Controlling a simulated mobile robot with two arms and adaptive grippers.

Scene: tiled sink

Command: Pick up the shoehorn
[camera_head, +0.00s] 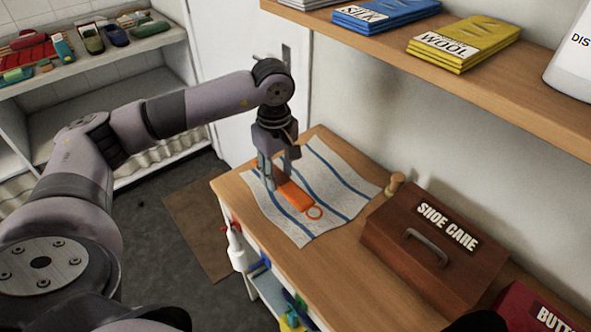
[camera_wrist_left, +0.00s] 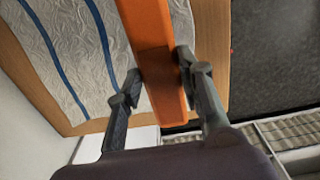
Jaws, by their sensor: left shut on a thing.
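The orange shoehorn (camera_head: 297,196) has a ring at one end and lies along a white cloth with blue stripes (camera_head: 331,170) on the wooden counter, in the head view. My left gripper (camera_head: 270,182) points down over its far end, with its fingers on either side of it. In the left wrist view, the two fingers of the left gripper (camera_wrist_left: 157,82) close on the orange shoehorn (camera_wrist_left: 150,40) from both sides. I cannot tell whether the shoehorn is clear of the cloth. My right gripper is not in view.
A brown shoe care box (camera_head: 432,243) stands on the counter to the right, with a wooden-handled item (camera_head: 394,184) behind it. A shelf above carries blue silk (camera_head: 385,12) and yellow wool (camera_head: 463,43) packets. A white bottle (camera_head: 237,249) hangs at the counter's front.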

